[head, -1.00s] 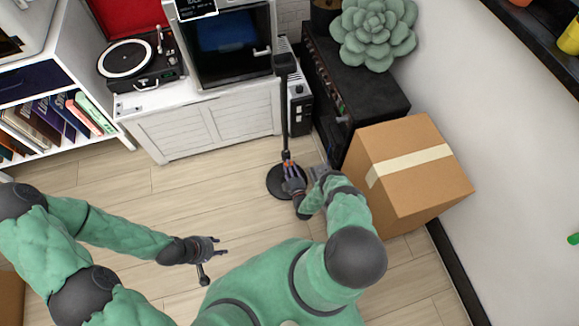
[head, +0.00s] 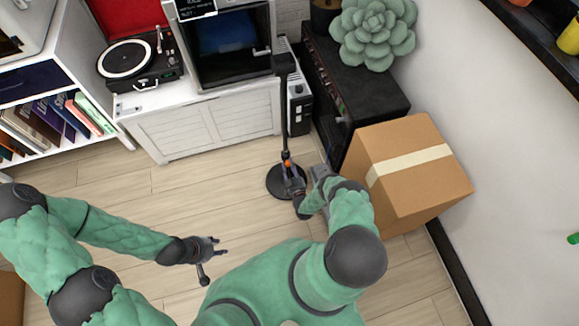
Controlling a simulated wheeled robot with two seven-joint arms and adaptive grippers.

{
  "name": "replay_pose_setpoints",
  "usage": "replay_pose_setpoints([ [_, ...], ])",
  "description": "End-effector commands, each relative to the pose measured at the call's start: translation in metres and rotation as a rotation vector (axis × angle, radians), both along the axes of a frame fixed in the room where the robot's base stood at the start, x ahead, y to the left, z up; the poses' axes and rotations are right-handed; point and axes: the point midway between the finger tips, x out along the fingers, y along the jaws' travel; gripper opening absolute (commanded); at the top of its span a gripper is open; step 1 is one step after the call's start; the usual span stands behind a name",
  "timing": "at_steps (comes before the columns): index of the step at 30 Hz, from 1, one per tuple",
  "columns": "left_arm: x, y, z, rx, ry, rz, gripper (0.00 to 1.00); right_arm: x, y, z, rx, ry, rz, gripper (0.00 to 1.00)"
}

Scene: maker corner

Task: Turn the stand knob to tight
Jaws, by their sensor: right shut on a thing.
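A black stand rises upright from a round black base (head: 275,186) on the floor, with a thin dark pole (head: 285,115) and a dark head on top. A small orange knob (head: 287,167) shows low on the pole. My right gripper (head: 290,176) is at the knob and shut on it; its fingers and wrist hide part of the knob and base. The knob's exact angle is too small to tell. My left gripper (head: 217,247) is open and empty above the floor, well to the left of the stand.
A cardboard box (head: 410,200) stands right of my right arm. A black amplifier cabinet (head: 375,90) with a succulent (head: 373,32) is behind it. A white cabinet (head: 205,125) with a turntable (head: 127,58) stands behind the stand. The wooden floor at left is free.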

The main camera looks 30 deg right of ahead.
Motion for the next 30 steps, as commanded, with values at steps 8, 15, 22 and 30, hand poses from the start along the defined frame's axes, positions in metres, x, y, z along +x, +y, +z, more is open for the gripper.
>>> replay_pose_setpoints([
  [8, 0.0, 0.0, 0.0002, 0.0, 0.0, 0.0, 0.4, 0.0013, 0.0007, 0.0017, 0.254, -0.066, 0.005, 0.04],
  [15, -0.0001, 0.0, 0.0002, 0.0, 0.0, 0.0, 0.4, 0.0015, -0.0001, 0.0021, 0.474, -0.119, 0.005, 0.04],
  [22, 0.0, 0.0, 0.0002, 0.0, 0.0, 0.0, 0.4, 0.0018, -0.0012, 0.0024, 0.686, -0.171, 0.004, 0.04],
  [30, 0.0, 0.0, 0.0002, 0.0, 0.0, 0.0, 0.4, 0.0016, -0.0018, 0.0022, 0.935, -0.231, 0.004, 0.04],
])
